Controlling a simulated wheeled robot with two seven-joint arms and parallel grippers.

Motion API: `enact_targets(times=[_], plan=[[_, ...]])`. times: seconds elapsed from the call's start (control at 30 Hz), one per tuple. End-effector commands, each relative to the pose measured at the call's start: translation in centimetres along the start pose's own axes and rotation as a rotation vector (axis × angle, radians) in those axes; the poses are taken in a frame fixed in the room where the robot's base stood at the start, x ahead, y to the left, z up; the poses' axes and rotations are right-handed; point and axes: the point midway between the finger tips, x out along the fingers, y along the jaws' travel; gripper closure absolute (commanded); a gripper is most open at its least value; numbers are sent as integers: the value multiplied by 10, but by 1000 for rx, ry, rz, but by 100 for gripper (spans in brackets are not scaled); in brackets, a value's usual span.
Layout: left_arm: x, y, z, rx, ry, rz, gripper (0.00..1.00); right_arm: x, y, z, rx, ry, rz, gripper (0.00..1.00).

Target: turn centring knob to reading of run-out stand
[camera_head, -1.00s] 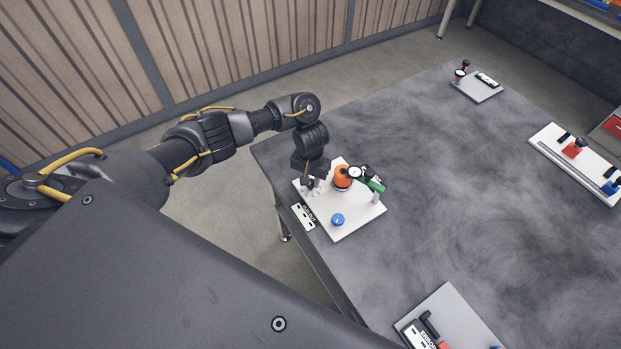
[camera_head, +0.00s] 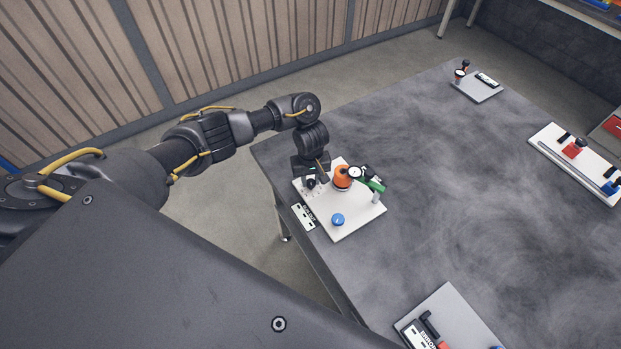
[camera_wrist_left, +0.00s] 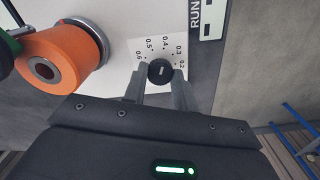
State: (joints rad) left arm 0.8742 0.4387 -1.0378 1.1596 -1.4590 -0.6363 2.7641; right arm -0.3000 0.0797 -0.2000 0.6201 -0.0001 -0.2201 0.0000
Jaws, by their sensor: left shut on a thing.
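The black centring knob (camera_wrist_left: 159,72) sits on a printed dial (camera_wrist_left: 177,47) in the left wrist view, with marks reading about 0.2 to 0.6. My left gripper (camera_wrist_left: 161,82) is shut on the knob, a finger on each side of it. In the head view my left gripper (camera_head: 311,181) is at the left part of the white run-out stand plate (camera_head: 345,228). An orange cylinder (camera_head: 342,178) stands beside it, with a round white gauge (camera_head: 355,172) on a green arm (camera_head: 376,186). The gauge reading is too small to tell. My right gripper is not in view.
A blue knob (camera_head: 338,219) is on the same plate. A label plate (camera_head: 304,216) lies at its left edge. Other stations stand at the front (camera_head: 452,318), far back (camera_head: 479,88) and right (camera_head: 580,163). The middle of the grey table (camera_head: 460,190) is clear.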

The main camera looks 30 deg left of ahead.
Motion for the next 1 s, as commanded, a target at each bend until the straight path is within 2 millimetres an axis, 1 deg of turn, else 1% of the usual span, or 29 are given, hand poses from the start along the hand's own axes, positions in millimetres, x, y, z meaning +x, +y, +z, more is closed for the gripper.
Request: enact_targets(times=[0.43,0.47,0.6,0.63,0.87,1.0], plan=[[-1,1,-2,-11,3,2,95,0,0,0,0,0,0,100],[-1,1,-2,-11,3,2,71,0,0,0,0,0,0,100],[-1,0,-1,-11,2,2,53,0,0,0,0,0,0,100],[-1,0,-1,-10,2,1,51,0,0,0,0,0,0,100],[0,0,0,-9,1,1,51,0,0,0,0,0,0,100],[0,0,0,22,1,0,51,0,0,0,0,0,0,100]])
